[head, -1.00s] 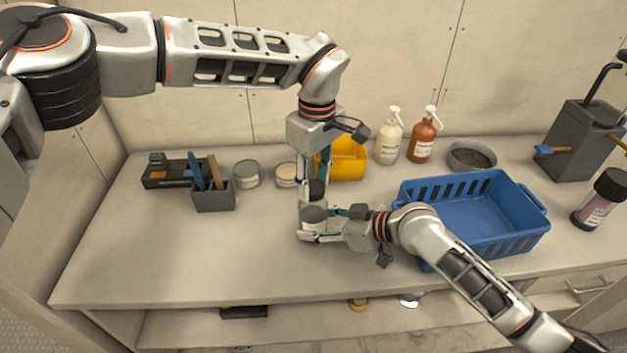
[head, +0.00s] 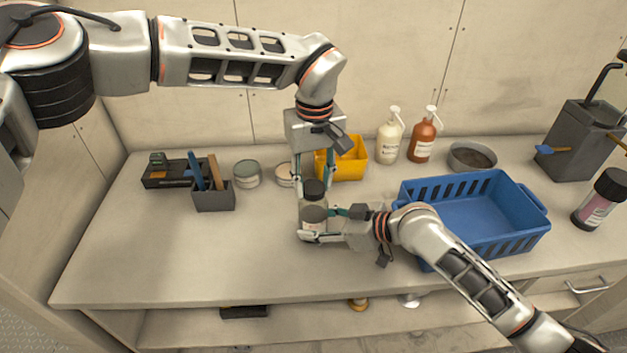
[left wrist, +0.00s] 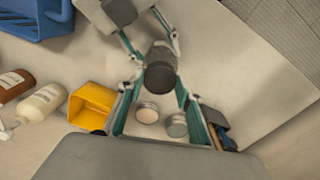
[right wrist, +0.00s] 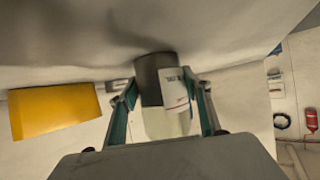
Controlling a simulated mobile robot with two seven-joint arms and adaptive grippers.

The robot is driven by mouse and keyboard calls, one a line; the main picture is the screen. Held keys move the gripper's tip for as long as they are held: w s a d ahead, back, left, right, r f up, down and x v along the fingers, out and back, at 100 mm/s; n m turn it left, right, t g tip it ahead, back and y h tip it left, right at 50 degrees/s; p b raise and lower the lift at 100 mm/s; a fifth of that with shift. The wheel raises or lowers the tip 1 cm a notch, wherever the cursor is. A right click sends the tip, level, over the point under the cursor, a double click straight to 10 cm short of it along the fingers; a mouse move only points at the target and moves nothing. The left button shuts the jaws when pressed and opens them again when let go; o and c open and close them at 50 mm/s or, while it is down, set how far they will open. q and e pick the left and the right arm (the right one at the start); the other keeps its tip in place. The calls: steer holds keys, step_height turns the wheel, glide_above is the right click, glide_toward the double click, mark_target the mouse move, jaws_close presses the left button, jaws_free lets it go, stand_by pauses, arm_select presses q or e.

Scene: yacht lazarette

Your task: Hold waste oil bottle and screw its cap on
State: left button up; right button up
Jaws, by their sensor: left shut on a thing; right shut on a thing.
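The waste oil bottle (head: 313,226) stands upright on the worktop, a greyish container with a pale label. My right gripper (head: 322,222) is shut on it from the right. The dark cap (head: 314,188) is at the bottle's top, in line with it. My left gripper (head: 313,192) points down from above and is shut on the cap. In the left wrist view the round cap (left wrist: 160,78) lies between the fingers. The right wrist view shows the bottle's label (right wrist: 177,92) between the right fingers. How the cap meets the neck is hidden.
A blue basket (head: 535,235) stands close to the right arm. A yellow bin (head: 349,160), two pump bottles (head: 389,138) (head: 422,138), a bowl (head: 472,158), tins (head: 247,174) and a tool holder (head: 213,197) stand behind. The worktop's left front (head: 170,260) is clear.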

arm_select(q)
steer(key=o, duration=1.4)
steer(key=shift+r, duration=0.1)
steer(key=r, duration=1.1)
steer(key=shift+s+r, duration=0.3)
steer(key=shift+r, duration=0.1)
arm_select(e)
steer(key=o, duration=1.7)
steer(key=shift+d, duration=0.1)
